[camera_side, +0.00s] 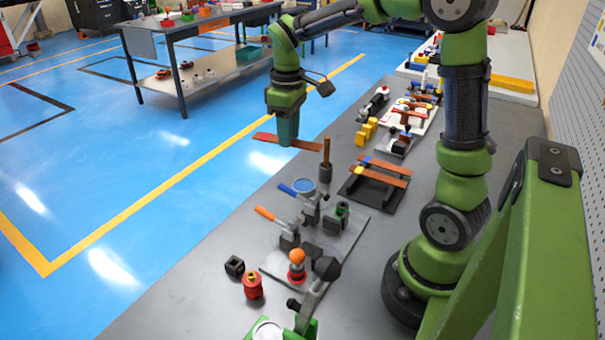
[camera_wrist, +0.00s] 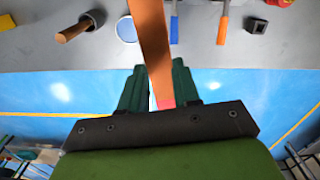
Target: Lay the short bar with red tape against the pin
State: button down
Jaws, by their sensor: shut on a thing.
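My gripper (camera_side: 287,138) is shut on a flat copper-coloured bar (camera_side: 310,146), held level above the bench's left edge. In the wrist view, my gripper (camera_wrist: 158,90) has its two dark green fingers on either side of the bar (camera_wrist: 152,45). A reddish-pink band, the red tape (camera_wrist: 165,104), shows near the bar's end between the fingers. The bar extends towards the bench. A grey bending plate (camera_side: 350,232) lies on the bench, below and right of the gripper in the side view. It carries clamps and a green-topped post (camera_side: 342,209). I cannot tell which part is the pin.
A black rack (camera_side: 372,192) holds copper bars with coloured tape. A wooden-handled tool (camera_side: 326,160) stands near the gripper. A red cylinder (camera_side: 252,286) and black block (camera_side: 234,266) sit nearby. Front-left bench is clear.

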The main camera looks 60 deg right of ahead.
jog(key=shift+s+d+r+n, duration=0.1)
jog(key=shift+s+d+n, duration=0.15)
jog(key=shift+n, duration=0.35)
jog(key=s+a+f+n, duration=0.2)
jog(key=s+f+n, duration=0.6)
jog(key=s+n, duration=0.5)
jog(key=n, duration=0.2)
send_near(320, 245)
jog(key=shift+s+d+f, duration=0.15)
jog(key=shift+s+d, duration=0.2)
jog(key=shift+d, duration=0.15)
jog(key=shift+w+a+f, duration=0.25)
jog(key=shift+w+a, duration=0.1)
jog(key=shift+a, duration=0.05)
jog(key=shift+f, duration=1.35)
